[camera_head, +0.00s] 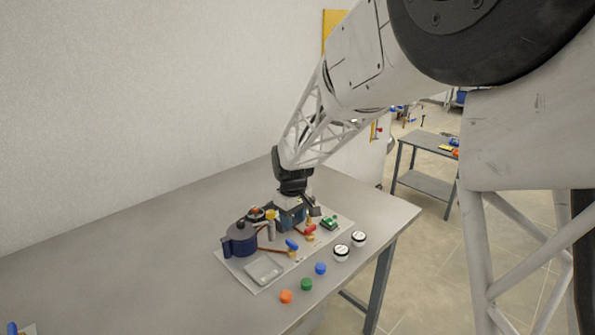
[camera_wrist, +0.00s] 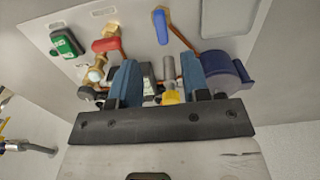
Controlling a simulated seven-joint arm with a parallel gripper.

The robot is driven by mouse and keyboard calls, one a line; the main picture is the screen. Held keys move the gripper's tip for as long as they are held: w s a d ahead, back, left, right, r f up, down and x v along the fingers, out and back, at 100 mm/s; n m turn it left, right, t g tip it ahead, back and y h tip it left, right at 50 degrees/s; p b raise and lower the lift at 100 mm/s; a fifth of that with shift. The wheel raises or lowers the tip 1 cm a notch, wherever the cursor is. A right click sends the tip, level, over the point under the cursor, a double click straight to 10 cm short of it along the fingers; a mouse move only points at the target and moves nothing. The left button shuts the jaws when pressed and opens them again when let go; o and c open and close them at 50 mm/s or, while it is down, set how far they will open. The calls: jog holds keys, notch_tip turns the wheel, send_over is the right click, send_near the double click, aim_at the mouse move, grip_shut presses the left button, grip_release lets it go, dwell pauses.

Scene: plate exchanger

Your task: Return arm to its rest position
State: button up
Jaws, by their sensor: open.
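My arm reaches down to a light board (camera_head: 232,262) on the grey table. My gripper (camera_head: 303,210) is low over the far right part of the board's fittings. In the wrist view my gripper (camera_wrist: 158,66) has its two blue-grey fingers spread apart. A grey cylinder with a yellow part (camera_wrist: 170,78) shows between or behind the fingers; I cannot tell whether anything touches them. A dark blue pot-like vessel (camera_head: 240,239) stands at the board's left. Red (camera_head: 310,229) and blue (camera_head: 291,245) valve handles are near the gripper. The wrist hides part of the fittings behind it.
A green-topped module (camera_head: 329,222) is at the board's right. Two white round gauges (camera_head: 342,252) and blue, green and orange caps (camera_head: 306,284) lie along the front. A wall (camera_head: 150,110) stands behind the table. A second bench (camera_head: 428,143) stands farther back.

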jog(key=s+d+r+m+t, duration=0.1)
jog(key=s+d+r+m, duration=0.1)
jog(key=s+d+r, duration=0.55)
jog(key=s+d+r+m, duration=0.2)
jog(key=s+d, duration=0.2)
jog(key=s, duration=0.6)
jog(key=s+d+r+m+t, duration=0.1)
jog(key=s+d+r+m, duration=0.25)
jog(key=s+d, duration=0.4)
jog(key=s+d+m, duration=0.1)
jog(key=s+d, duration=0.1)
jog(key=s, duration=1)
jog(key=shift+s+d+m+t, duration=0.15)
jog(key=shift+s+m+t, duration=0.15)
jog(key=shift+m, duration=0.05)
